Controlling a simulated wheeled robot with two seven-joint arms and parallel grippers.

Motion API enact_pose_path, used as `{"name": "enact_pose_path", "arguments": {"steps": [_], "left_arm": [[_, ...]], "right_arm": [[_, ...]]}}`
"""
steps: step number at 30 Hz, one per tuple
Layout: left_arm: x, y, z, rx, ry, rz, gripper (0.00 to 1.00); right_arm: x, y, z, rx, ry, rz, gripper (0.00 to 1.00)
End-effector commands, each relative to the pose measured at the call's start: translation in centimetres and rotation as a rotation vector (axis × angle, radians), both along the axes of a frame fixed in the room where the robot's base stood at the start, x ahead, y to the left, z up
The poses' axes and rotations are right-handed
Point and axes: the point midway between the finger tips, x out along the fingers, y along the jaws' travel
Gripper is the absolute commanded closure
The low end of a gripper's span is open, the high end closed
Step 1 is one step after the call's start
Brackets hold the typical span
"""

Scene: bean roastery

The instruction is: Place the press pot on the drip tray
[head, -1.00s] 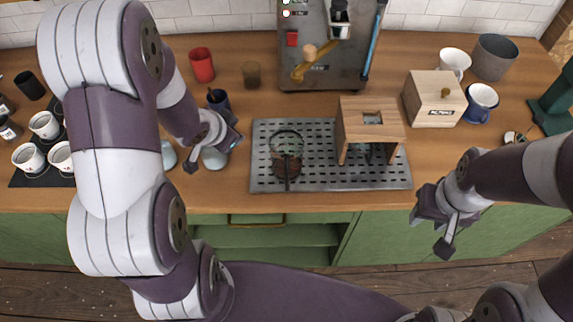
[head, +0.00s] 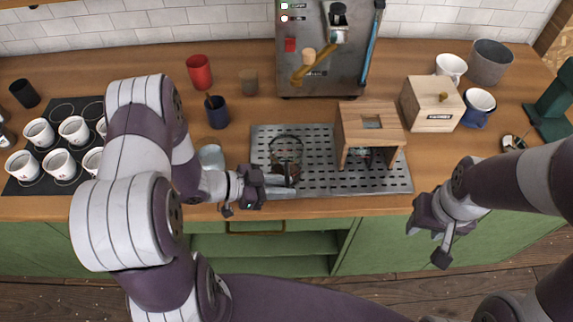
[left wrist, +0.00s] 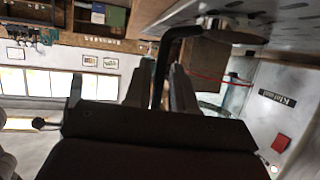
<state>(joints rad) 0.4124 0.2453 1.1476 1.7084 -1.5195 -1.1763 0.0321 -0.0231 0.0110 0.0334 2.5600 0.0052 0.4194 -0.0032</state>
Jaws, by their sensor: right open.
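The press pot (head: 286,146), a clear glass vessel with a dark rim, appears to stand upright on the left part of the perforated metal drip tray (head: 320,183). My left gripper (head: 292,186) is at the pot's near side, low over the tray's front edge. In the left wrist view the black handle (left wrist: 161,72) runs between the two fingers of my left gripper (left wrist: 163,68). The fingers look apart, with narrow gaps beside the handle. The pot's lower part is partly hidden by the gripper. My right gripper (head: 437,236) is open and empty in front of the counter.
A wooden stand (head: 371,115) occupies the tray's right half. A wooden box (head: 432,105) stands right of it, the espresso machine (head: 328,55) behind. A dark blue cup (head: 217,113) and a glass (head: 211,156) are near my left arm. Several white cups (head: 58,164) stand at left.

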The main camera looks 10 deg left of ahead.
Motion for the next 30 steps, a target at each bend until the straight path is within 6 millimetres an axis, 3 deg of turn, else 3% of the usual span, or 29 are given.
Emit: {"name": "enact_pose_path", "arguments": {"steps": [5, 12, 13, 15, 24, 26, 30], "left_arm": [[1.3, -2.5, -1.0, -0.001, 0.001, -0.004, 0.75], [1.6, -2.8, -1.2, 0.001, 0.0, 0.001, 0.75], [1.6, -2.7, -1.2, 0.001, 0.0, 0.001, 0.79], [1.6, -2.7, -1.2, 0.001, 0.0, 0.001, 1.0], [1.6, -2.7, -1.1, 0.0, -0.002, 0.001, 1.0], [1.6, -2.7, -0.8, 0.0, -0.002, 0.0, 1.0], [1.7, -2.7, 2.0, 0.001, -0.007, 0.0, 1.0]], "right_arm": [[0.0, 0.0, 0.6, 0.0, 0.0, 0.0, 0.57], [0.0, 0.0, 0.6, 0.0, 0.0, 0.0, 0.57], [0.0, 0.0, 0.6, 0.0, 0.0, 0.0, 0.57], [0.0, 0.0, 0.6, 0.0, 0.0, 0.0, 0.57], [0.0, 0.0, 0.6, 0.0, 0.0, 0.0, 0.57], [0.0, 0.0, 0.6, 0.0, 0.0, 0.0, 0.57], [0.0, 0.0, 0.8, 0.0, 0.0, 0.0, 0.57]]}}
